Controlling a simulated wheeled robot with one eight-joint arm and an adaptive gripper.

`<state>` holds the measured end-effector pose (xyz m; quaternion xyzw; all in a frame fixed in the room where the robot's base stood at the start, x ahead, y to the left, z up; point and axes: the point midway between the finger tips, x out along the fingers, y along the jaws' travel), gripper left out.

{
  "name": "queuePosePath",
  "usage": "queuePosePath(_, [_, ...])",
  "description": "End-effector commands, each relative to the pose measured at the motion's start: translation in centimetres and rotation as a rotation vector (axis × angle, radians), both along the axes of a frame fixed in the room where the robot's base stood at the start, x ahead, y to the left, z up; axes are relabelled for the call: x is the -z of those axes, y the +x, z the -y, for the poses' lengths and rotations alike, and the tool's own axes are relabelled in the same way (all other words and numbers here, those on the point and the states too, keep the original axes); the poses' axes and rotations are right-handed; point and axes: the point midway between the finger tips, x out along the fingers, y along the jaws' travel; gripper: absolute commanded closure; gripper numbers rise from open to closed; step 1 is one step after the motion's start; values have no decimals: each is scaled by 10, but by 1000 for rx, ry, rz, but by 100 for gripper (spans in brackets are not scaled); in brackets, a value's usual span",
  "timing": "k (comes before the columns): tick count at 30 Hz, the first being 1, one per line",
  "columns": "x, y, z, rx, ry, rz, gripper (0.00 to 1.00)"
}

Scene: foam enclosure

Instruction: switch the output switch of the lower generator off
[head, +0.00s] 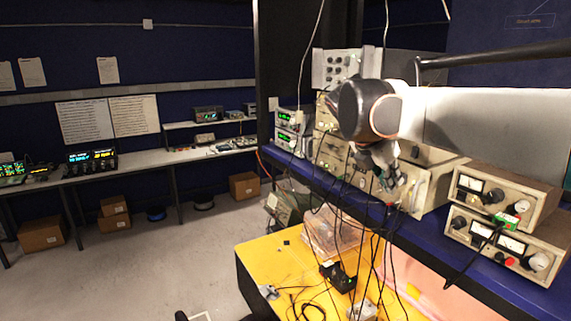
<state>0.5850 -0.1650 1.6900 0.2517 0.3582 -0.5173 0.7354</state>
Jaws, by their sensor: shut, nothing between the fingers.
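My gripper (390,188) hangs at the end of my arm in the right middle of the head view, in front of a stack of beige instruments on the blue bench. Its fingers are shut and hold nothing. Two stacked units with green displays stand left of the gripper, an upper one (285,117) and a lower one (285,137). Two stacked meter units stand right of it, an upper one (505,193) and a lower one (505,241) with knobs and a red plug. I cannot tell which stack is the generators. The output switch is too small to make out.
Dark cables hang in front of the blue bench (440,254) below my gripper. A yellow table (262,262) with a clear box (333,235) stands below. Another bench (137,158) with instruments runs along the left wall. Open grey floor (150,260) lies between.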

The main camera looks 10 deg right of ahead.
Motion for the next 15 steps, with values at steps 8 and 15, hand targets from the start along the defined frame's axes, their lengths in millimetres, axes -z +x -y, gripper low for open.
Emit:
queuePosePath(8, [1,4,7,0,0,0,100])
queuePosePath(15, [3,5,8,1,0,0,100])
